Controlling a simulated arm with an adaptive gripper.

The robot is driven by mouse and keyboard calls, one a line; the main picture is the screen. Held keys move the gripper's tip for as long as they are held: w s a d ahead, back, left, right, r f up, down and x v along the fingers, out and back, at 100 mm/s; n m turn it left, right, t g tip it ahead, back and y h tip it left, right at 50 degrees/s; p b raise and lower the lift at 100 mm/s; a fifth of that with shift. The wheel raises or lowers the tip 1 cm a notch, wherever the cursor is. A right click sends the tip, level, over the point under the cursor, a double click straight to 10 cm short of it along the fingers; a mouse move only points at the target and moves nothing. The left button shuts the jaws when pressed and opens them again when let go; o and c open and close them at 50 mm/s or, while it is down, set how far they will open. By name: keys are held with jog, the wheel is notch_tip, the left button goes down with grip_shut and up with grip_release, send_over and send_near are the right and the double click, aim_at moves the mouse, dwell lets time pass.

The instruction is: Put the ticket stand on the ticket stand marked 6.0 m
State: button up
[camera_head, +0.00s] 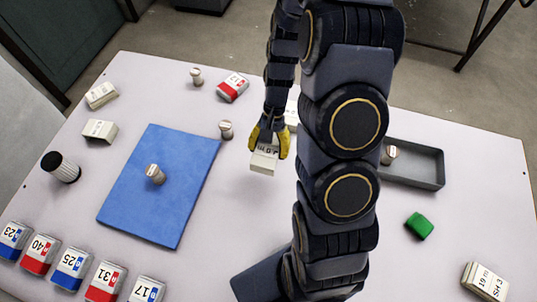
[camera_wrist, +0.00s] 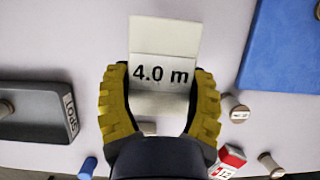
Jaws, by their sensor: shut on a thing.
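My gripper (camera_head: 268,140) is shut on a white ticket stand (camera_head: 264,162) near the middle of the table, right of the blue mat. In the wrist view, my gripper's yellow fingers (camera_wrist: 160,95) press its two sides, and the stand (camera_wrist: 165,38) reads "4.0 m". I cannot tell whether it touches the table. Other white blocks like stands lie at the far left (camera_head: 101,95), left (camera_head: 100,130) and front right (camera_head: 485,281). The right one carries print I cannot read surely. No "6.0 m" mark is readable. A white piece (camera_head: 292,108) behind my gripper is partly hidden by my arm.
The blue mat (camera_head: 130,205) bears a round stamp-like piece (camera_head: 155,174). A grey tray (camera_head: 425,165) is at right, partly behind my arm. A green block (camera_head: 419,225) lies in front of it. Numbered red and blue boxes (camera_head: 70,268) line the front left. A dark-topped cylinder (camera_head: 62,168) lies left.

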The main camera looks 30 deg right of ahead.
jog(key=shift+r, duration=0.9)
jog(key=w+a+r+m+t+y, duration=0.1)
jog(key=w+a+m+t, duration=0.2)
jog(key=w+a+m, duration=0.8)
jog(key=w+a+r+m+t, duration=0.2)
jog(key=w+a+r+m, duration=0.1)
jog(key=w+a, duration=0.55)
jog(key=m+t+h, duration=0.1)
jog(key=m, duration=0.3)
send_over(97, 128)
jog(key=s, duration=0.1)
jog(key=f, duration=0.4)
jog(key=d+f, duration=0.1)
jog(key=f, duration=0.1)
jog(key=shift+f, duration=0.4)
jog(key=shift+w+a+f, duration=0.1)
jog(key=shift+f, duration=1.65)
